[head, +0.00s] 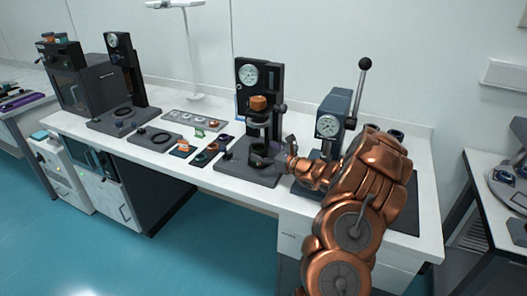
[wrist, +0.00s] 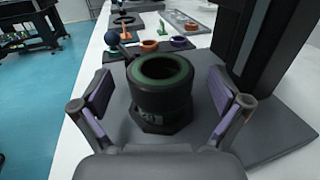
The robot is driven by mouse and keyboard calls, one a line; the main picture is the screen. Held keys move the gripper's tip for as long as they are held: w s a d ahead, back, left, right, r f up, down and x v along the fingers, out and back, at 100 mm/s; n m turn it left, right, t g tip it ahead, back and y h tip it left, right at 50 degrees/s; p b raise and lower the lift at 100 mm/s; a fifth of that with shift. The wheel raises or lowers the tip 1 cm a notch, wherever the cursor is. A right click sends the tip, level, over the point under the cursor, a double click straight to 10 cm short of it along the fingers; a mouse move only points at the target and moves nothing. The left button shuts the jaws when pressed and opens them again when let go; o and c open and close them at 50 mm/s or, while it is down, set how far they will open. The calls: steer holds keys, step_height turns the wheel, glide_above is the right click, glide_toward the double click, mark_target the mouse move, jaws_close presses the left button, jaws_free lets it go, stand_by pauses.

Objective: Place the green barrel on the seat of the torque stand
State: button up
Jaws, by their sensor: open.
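A dark barrel with a green ring around its open top (wrist: 160,72) stands upright on a dark, angular seat (wrist: 160,122) in the wrist view. The seat is on the grey base (head: 236,172) of the black gauge stand (head: 245,92) at mid-table in the head view. My gripper (wrist: 160,108) is open. Its two purple-padded fingers are on either side of the barrel, with visible gaps to it. In the head view my gripper (head: 277,152) is low at the stand's front and the barrel is hard to make out there.
A lever press with a dial (head: 330,125) stands to the right, close to my arm. A long grey tray (head: 178,120) and small mats with orange and purple rings (wrist: 179,42) lie to the left. Another gauge stand (head: 122,70) is at the far left.

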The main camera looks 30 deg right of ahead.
steer(key=shift+r, duration=0.2)
steer(key=b+v, duration=0.2)
steer(key=v, duration=1)
steer(key=s+a+r+n+g+y, duration=0.1)
steer(key=a+r+n+g+y, duration=0.3)
steer(key=a, duration=0.6)
steer(key=s+a+n+g+y, duration=0.1)
steer(key=s+a+n+g, duration=0.15)
steer(key=a+n, duration=0.55)
steer(key=s+a+r+n+g+y, duration=0.1)
steer(key=a+r+n+g+y, duration=0.25)
steer(key=a, duration=0.95)
steer(key=s+a+f+n+g+h, duration=0.25)
steer(key=s+a+n+g, duration=0.25)
steer(key=s, duration=0.5)
steer(key=s+a+f+n+g+h, duration=0.1)
steer(key=s+a+n+g+h, duration=0.4)
steer(key=s, duration=0.5)
steer(key=s+d+f+n+h, duration=0.1)
steer(key=s+d+n+h, duration=0.5)
steer(key=s, duration=0.4)
steer(key=shift+s+d+n+t, duration=0.4)
steer(key=shift+d+n, duration=0.15)
steer(key=shift+d, duration=0.45)
